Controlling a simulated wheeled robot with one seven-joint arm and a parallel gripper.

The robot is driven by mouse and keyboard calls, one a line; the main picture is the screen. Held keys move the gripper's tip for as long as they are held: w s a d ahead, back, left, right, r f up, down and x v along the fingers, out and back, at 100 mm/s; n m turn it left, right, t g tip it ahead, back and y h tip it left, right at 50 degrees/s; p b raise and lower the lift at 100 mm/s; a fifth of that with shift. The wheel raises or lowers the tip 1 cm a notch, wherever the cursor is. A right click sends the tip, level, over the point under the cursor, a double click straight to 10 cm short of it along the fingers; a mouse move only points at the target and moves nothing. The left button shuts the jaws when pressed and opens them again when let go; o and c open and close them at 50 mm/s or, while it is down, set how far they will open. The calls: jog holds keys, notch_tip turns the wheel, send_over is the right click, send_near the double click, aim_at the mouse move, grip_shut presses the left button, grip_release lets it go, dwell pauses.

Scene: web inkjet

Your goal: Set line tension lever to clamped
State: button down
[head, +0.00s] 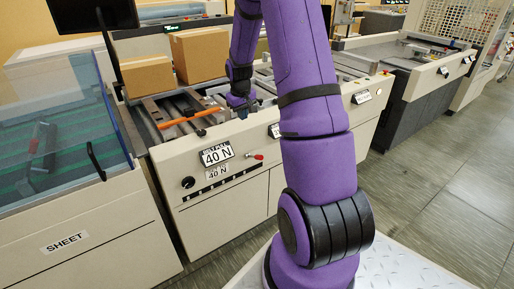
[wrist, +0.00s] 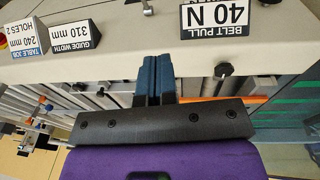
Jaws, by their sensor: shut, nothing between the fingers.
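A small lever with a red tip (head: 257,157) sits on the cream front panel, just right of and below the BELT PULL 40 N sign (head: 216,154). No label naming line tension is readable, so I cannot tell its setting. In the wrist view, what looks like the same lever (wrist: 147,6) shows at the top edge, partly cut off. My gripper (head: 242,108) is above the machine's top, behind and higher than the panel. Its blue fingers (wrist: 152,80) are together and empty, apart from the lever. The arm hides part of the panel to the right.
An orange bar (head: 190,118) crosses the rollers left of my gripper. Two cardboard boxes (head: 199,54) stand behind. A black knob (head: 188,183) is on the panel's left. The BELT PULL sign (wrist: 215,15) and GUIDE WIDTH sign (wrist: 76,36) stand along the edge. Floor in front is clear.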

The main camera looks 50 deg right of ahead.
send_over(256, 156)
jog(key=w+a, duration=0.2)
jog(key=f, duration=0.5)
jog(key=shift+s+d+f, duration=0.2)
jog(key=shift+s+f, duration=0.05)
jog(key=shift+f, duration=0.05)
jog(key=f, duration=0.4)
jog(key=d+f, duration=0.1)
jog(key=f, duration=0.3)
jog(key=s+f, duration=0.1)
jog(key=f, duration=0.3)
jog(key=shift+s+d+f, duration=0.1)
jog(key=shift+d+f, duration=0.15)
jog(key=shift+f, duration=0.05)
jog(key=shift+s+f, duration=0.2)
jog(key=shift+f, duration=0.15)
jog(key=shift+s, duration=0.1)
